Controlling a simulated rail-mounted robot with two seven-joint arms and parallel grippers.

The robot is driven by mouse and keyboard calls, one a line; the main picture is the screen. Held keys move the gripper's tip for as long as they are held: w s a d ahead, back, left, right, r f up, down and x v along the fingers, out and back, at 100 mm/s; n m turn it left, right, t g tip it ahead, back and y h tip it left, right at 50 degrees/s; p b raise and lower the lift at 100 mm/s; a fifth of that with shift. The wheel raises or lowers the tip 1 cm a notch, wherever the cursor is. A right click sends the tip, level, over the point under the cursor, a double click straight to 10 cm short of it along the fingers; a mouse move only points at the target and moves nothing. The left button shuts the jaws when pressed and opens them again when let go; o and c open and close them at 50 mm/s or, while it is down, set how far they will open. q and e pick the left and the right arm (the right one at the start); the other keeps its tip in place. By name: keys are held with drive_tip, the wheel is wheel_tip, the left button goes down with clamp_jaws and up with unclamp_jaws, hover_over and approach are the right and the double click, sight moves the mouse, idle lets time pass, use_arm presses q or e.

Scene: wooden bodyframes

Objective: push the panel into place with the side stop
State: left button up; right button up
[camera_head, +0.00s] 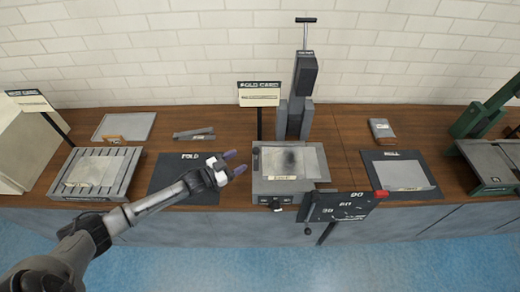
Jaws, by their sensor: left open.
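A flat grey panel (303,161) with a dark smudge and a small label lies on top of the grey bending machine (263,187) in the middle of the bench. I cannot clearly make out which part is the side stop. My left gripper (236,162) is open and empty, above the dark "FOLD" mat (160,177) and just left of the machine. Its fingertips point right, toward the machine's left side, with a small gap in the picture. My right gripper is not in view.
A slatted rack (122,184) with a sheet stands at left. A dark angle plate (335,207) with a red tip (382,194) juts from the machine's front right. A tall press column (304,75) rises behind. A "ROLL" mat (422,158) and green machine (470,120) are at right.

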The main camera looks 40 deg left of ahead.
sight(256, 155)
use_arm(q)
drive_tip(key=b+x, duration=0.1)
drive_tip(key=x, duration=0.9)
drive_tip(key=shift+w, duration=0.2)
clamp_jaws()
idle(0.3)
